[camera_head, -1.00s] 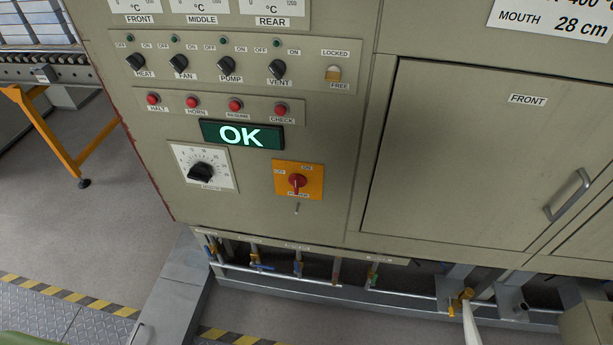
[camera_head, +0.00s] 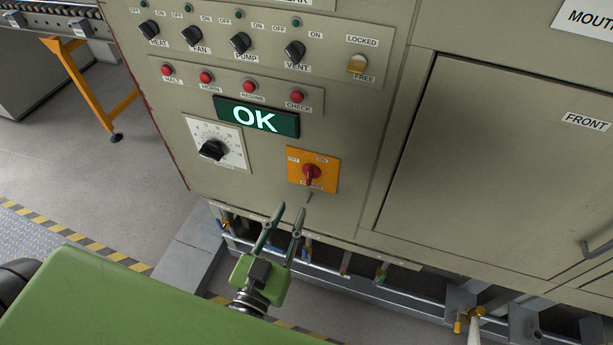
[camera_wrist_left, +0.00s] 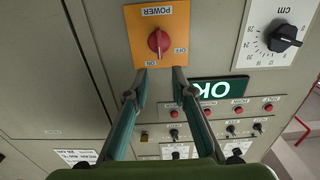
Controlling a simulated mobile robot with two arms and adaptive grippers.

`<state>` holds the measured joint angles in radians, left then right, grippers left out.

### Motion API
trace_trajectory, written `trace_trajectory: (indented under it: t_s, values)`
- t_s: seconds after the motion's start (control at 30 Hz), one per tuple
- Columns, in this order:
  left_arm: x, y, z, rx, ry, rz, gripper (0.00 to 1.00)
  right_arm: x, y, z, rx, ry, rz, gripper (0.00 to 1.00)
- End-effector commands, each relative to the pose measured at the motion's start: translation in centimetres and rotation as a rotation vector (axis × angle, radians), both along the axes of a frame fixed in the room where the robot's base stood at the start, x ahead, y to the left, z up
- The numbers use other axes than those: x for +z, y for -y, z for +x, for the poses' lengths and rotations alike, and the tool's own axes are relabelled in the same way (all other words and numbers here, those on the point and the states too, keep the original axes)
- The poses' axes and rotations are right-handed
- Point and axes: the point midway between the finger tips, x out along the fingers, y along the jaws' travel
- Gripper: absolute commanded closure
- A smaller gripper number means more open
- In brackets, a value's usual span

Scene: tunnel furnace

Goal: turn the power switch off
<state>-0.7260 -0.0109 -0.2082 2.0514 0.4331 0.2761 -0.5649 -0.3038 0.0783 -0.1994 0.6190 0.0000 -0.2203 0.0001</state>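The power switch (camera_head: 312,173) is a red rotary knob on an orange plate (camera_head: 327,185) on the furnace's front panel. In the left wrist view the red knob (camera_wrist_left: 158,42) sits at the top middle, turned round, with ON, OFF and POWER labels around it. Its handle looks roughly upright there; which label it points to is hard to tell. My left gripper (camera_head: 291,210) is open and empty, below the switch and apart from it in the head view. In the left wrist view its two fingertips (camera_wrist_left: 159,71) are spread just below the knob. My right gripper is not in view.
A dial (camera_head: 212,150) is left of the switch, with a lit OK display (camera_head: 257,117) above. Red buttons (camera_head: 249,87) and black knobs (camera_head: 240,43) sit higher. Pipes with valves (camera_head: 345,262) run below the panel.

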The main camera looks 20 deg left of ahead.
Motion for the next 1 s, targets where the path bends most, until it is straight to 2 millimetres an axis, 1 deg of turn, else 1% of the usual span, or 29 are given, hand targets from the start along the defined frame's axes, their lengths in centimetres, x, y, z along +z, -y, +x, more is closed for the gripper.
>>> trace_trajectory:
  t_s: [0.03, 0.3, 0.5, 0.7, 1.0]
  values:
    - [0.3, 0.0, 1.1, 0.001, 0.004, 0.001, 0.76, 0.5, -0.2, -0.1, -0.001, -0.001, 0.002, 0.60]
    - [0.3, 0.2, 6.1, 0.000, 0.003, 0.001, 0.76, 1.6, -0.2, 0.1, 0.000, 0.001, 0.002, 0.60]
    - [0.1, 0.3, 9.0, 0.000, 0.000, 0.001, 0.76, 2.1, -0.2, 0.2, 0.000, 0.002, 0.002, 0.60]
    - [0.0, 0.3, 10.4, 0.000, -0.001, 0.001, 0.76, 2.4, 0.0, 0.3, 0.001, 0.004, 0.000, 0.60]
    - [0.0, 0.3, 10.6, 0.000, -0.001, 0.001, 0.76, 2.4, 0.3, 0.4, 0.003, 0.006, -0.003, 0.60]
